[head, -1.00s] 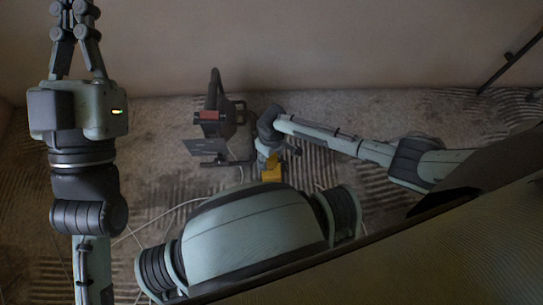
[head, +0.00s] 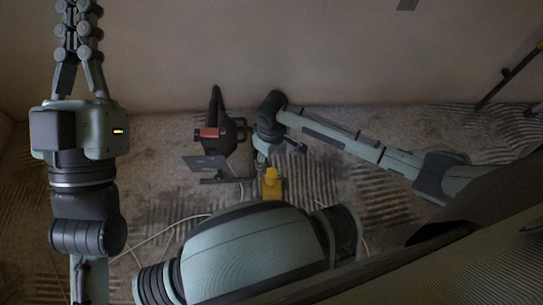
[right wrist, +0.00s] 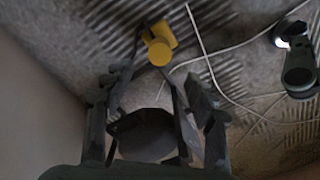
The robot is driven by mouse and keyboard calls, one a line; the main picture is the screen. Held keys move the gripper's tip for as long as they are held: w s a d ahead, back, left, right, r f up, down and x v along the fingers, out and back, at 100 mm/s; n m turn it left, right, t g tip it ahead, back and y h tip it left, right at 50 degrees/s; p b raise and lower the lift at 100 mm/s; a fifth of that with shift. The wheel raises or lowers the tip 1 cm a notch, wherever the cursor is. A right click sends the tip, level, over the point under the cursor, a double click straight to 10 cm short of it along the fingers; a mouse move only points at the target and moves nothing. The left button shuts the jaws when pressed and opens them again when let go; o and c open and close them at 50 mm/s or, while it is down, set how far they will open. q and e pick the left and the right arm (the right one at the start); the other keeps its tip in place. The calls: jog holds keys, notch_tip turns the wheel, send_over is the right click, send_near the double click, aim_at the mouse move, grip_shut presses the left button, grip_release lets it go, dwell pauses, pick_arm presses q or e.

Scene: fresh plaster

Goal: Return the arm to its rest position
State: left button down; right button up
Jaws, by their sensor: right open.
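My right arm comes in from the right in the head view and bends down beside a small yellow object (head: 271,177) on the floor. My right gripper (head: 262,157) is small and partly hidden there. In the right wrist view its fingers (right wrist: 155,105) stand apart, open. The yellow object (right wrist: 160,47) shows beyond them, apart from the fingers. A dark rounded shape (right wrist: 145,132) shows between the fingers; I cannot tell what it is. My left gripper (head: 80,30) points up at the far left of the head view; its tips run to the top edge.
A black device with a red band (head: 209,132) stands near the wall (head: 300,50), left of my right wrist. Pale cables (head: 165,229) cross the streaked floor (head: 400,125). A dark bar (head: 505,78) leans at the upper right.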

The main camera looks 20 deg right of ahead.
jog(key=shift+r, duration=0.35)
dwell(0.3)
